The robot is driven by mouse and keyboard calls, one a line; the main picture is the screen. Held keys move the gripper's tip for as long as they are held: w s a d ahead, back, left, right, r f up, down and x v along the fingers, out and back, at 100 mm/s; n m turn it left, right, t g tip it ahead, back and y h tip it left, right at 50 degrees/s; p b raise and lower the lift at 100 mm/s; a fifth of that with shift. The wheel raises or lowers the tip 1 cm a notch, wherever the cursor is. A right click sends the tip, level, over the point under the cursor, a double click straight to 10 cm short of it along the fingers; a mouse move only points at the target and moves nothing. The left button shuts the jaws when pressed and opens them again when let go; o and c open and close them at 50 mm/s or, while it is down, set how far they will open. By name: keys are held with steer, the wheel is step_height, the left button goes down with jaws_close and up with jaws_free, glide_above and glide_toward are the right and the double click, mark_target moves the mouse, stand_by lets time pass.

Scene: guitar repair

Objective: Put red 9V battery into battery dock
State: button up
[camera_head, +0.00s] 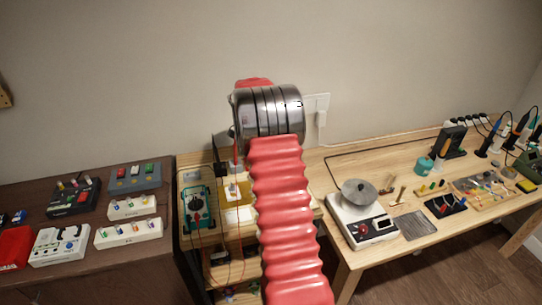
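My red ribbed arm with its metal joint stands upright in the middle of the camera_head view. My gripper cannot be made out; it is hidden behind the arm or out of the picture. A grey-blue box (150,183) at the back of the dark cabinet on the left has small red, green and white blocks on it. I cannot tell whether this is the battery dock or whether its red block (121,172) is the 9V battery. No other battery can be clearly told.
Several pedals, including a white one (128,233), crowd the dark cabinet. A green multimeter (198,208) lies on the shelf unit between cabinet and workbench. The workbench at right holds a white-and-black device (362,227) and several tools; its back left is clear.

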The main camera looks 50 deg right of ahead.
steer(key=o, duration=1)
steer(key=o, duration=0.4)
steer(key=shift+s, duration=0.1)
steer(key=shift+r, duration=3.5)
